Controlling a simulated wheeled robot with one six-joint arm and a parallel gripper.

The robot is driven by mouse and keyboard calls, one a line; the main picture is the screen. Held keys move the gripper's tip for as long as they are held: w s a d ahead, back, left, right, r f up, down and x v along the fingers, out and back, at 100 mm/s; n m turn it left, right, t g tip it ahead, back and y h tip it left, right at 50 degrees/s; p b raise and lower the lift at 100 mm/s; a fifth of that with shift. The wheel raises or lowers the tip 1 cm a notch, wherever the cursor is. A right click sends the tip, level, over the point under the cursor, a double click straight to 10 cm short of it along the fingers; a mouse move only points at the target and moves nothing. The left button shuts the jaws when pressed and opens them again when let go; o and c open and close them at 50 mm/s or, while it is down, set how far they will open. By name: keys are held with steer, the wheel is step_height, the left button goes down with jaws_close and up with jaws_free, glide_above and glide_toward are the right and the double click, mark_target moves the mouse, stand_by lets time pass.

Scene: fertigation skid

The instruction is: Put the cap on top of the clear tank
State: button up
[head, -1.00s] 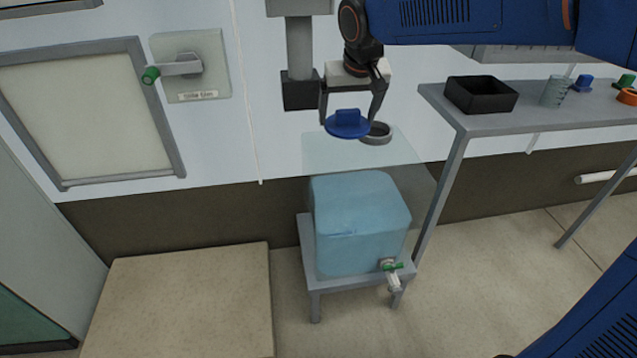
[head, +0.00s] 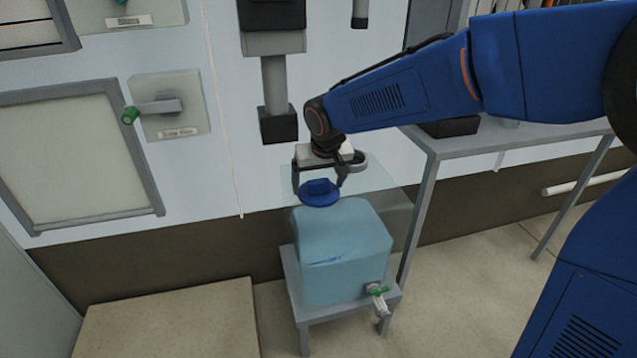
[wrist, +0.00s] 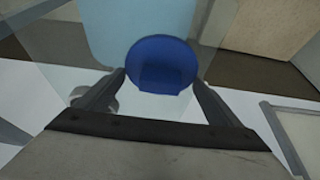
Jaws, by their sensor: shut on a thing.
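The blue cap (head: 319,193) is a round disc with a raised grip on top. My gripper (head: 318,186) is shut on it and holds it roughly level. The clear tank (head: 342,248) stands below, see-through with a light blue body inside, on a small grey stand. A grey ring (head: 357,162) on the tank's clear top shows partly behind my gripper, to the right of the cap. In the wrist view, the cap (wrist: 161,63) sits between the fingers, and the ring is partly hidden by the left finger. Whether the cap touches the tank top I cannot tell.
A green-handled tap (head: 377,290) sticks out at the tank's lower front. A grey table (head: 430,150) with a black tray (head: 450,128) stands to the right. A grey wall column (head: 275,90) ends above the tank. A beige slab (head: 170,322) lies at lower left.

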steer(key=shift+f, duration=0.1)
steer(key=o, duration=0.9)
steer(key=v, duration=1.2)
steer(key=shift+s, duration=0.1)
steer(key=s+d+m, duration=0.1)
steer(key=s+d, duration=0.4)
steer(key=d, duration=0.4)
steer(key=s+d, duration=0.5)
steer(key=d, duration=0.4)
steer(key=s+d+f, duration=0.3)
steer(key=s, duration=0.2)
steer(key=s+d+f+m, duration=0.1)
steer(key=s+d+f, duration=0.2)
steer(key=s, duration=0.3)
steer(key=s+d+f+m+h, duration=0.1)
steer(key=s+d+f, duration=0.2)
steer(key=s+d, duration=0.1)
steer(key=shift+s+d+t, duration=0.3)
steer(key=shift+s+d, duration=0.1)
steer(key=shift+s, duration=0.3)
